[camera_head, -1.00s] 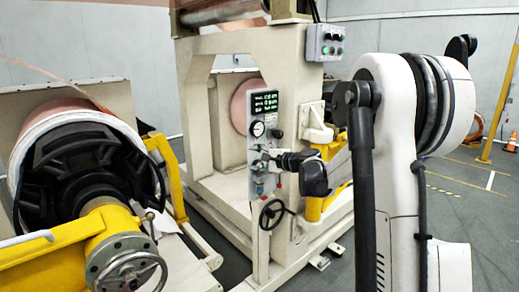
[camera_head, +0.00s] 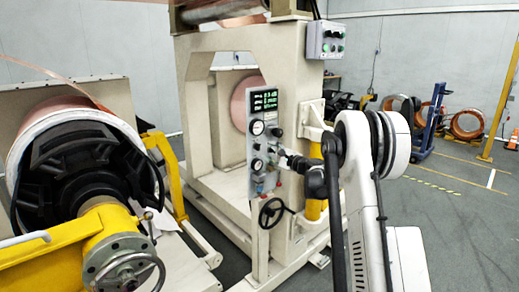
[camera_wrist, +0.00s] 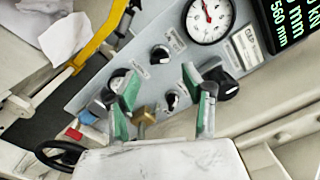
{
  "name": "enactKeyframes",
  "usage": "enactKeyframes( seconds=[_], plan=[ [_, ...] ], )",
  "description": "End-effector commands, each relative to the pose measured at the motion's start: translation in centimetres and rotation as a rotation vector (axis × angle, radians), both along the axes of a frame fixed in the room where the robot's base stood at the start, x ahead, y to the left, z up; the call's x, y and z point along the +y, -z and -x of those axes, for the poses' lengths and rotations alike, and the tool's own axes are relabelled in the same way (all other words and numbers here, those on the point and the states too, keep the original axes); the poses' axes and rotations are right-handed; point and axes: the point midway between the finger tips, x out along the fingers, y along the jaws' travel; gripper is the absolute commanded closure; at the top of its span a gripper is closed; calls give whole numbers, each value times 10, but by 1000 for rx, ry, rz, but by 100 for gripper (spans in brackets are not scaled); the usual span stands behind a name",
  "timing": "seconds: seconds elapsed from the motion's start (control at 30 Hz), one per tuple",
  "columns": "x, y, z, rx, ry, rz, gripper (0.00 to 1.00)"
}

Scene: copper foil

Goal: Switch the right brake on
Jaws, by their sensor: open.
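The control panel (camera_head: 264,146) is a grey upright plate on the cream machine frame. In the wrist view the panel (camera_wrist: 95,97) is tilted and shows two small black rotary switches, an upper one (camera_wrist: 160,54) and a lower one (camera_wrist: 171,101), with small labels I cannot read. Which is the right brake I cannot tell. My gripper (camera_wrist: 163,83) is open, its green-padded fingers pointing at the panel with the small switches between or near them; contact is not clear. In the head view my gripper (camera_head: 287,158) is at the panel's right side.
A larger black knob (camera_wrist: 229,86) is beside the right finger, and a pressure gauge (camera_wrist: 208,17) is above. A black handwheel (camera_head: 272,213) is below the panel. A switch box (camera_head: 326,40) is higher on the frame. Open floor (camera_head: 450,225) lies to the right.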

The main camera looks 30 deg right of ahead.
Motion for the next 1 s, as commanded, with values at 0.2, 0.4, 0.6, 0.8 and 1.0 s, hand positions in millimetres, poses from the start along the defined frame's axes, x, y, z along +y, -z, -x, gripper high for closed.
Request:
enactKeyframes(
  seconds=[0.2,0.4,0.6,0.8,1.0],
  plan=[
    [12,0,-38,0,-2,0,56],
    [17,0,-59,0,-1,0,56],
    [19,0,-66,0,0,1,56],
    [19,0,-66,0,0,1,56],
    [19,0,-66,1,-1,1,80]
  ],
)
